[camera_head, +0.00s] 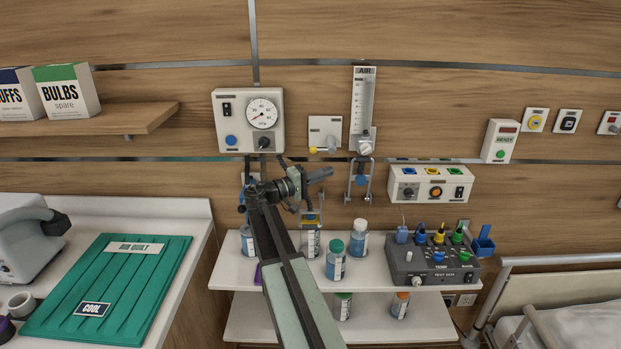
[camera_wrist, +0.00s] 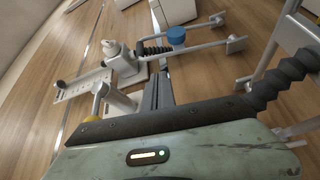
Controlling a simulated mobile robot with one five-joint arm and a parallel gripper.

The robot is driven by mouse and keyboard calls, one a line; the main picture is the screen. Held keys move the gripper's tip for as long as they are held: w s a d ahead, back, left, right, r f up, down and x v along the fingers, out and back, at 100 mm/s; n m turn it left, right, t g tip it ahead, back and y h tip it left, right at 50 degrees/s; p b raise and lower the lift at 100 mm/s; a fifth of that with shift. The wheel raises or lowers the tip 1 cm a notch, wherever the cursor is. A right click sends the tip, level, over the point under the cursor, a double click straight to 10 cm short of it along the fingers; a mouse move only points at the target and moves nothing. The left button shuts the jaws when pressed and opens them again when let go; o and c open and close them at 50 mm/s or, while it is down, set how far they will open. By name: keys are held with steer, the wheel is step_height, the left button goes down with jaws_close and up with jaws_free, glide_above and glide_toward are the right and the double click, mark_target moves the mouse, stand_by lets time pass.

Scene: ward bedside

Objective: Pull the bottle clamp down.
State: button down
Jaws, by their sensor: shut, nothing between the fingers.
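A metal bottle clamp (camera_head: 361,181) with a blue knob and two prongs hangs under the AIR flowmeter (camera_head: 363,100). In the wrist view, the clamp's blue knob (camera_wrist: 176,35) and prongs show at the top, with a short black bellows beside them. No bottle is seen in its prongs. My gripper (camera_head: 328,173) is shut and empty, just left of this clamp in the head view and apart from it. In the wrist view my gripper's dark fingers (camera_wrist: 160,75) point towards the wall below the bellows. The exact depth gap is unclear.
A gauge unit (camera_head: 248,120) hangs left, with another clamp partly hidden by my arm below it. Several bottles (camera_head: 336,259) and a grey test box (camera_head: 432,259) stand on the white shelf (camera_head: 383,275) below.

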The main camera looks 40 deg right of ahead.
mark_target(361, 181)
steer(key=s+d, duration=0.1)
steer(key=d, duration=0.6)
steer(key=shift+s+d+r+p, duration=0.15)
steer(key=shift+r+p, duration=0.15)
